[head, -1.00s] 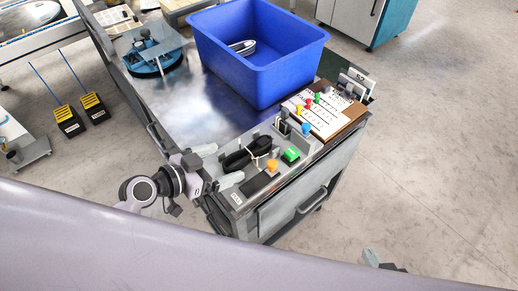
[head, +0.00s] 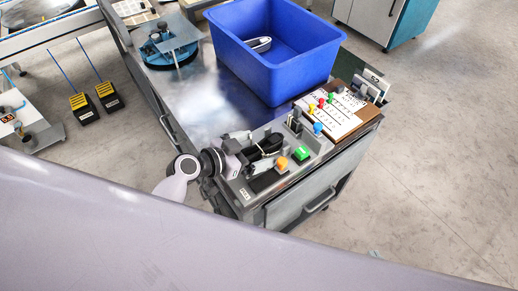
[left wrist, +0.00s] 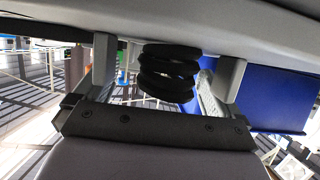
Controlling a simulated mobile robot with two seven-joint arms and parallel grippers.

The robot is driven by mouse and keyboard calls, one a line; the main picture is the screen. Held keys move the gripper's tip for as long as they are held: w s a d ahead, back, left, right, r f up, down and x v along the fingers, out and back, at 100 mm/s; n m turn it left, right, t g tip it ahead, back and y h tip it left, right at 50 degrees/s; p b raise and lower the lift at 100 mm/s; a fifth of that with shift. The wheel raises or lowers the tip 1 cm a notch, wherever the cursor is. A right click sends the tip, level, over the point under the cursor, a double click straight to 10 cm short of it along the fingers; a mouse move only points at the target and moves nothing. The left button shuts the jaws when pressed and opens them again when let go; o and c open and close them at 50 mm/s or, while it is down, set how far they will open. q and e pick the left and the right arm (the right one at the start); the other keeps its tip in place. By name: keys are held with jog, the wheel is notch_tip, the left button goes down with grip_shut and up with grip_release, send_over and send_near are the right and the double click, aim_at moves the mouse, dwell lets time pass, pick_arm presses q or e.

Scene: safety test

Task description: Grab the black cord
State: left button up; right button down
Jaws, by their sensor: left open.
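The black cord (head: 270,143) is a coiled bundle in the grey organizer tray (head: 322,147) at the near corner of the workbench. My left gripper (head: 252,152) reaches it from the left, with its fingers on either side of the coil. In the left wrist view the stacked loops of the cord (left wrist: 168,72) lie between the two open fingers, with a visible gap on the left side. Contact on the right side is hard to tell.
An orange button (head: 282,163) and a green button (head: 301,153) sit close in front of the cord. A large blue bin (head: 285,75) stands behind it. A clipboard (head: 335,110) with coloured pegs lies to the right.

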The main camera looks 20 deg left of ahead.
pick_arm(q)
jog(key=c, duration=1.1)
jog(key=shift+c, duration=0.2)
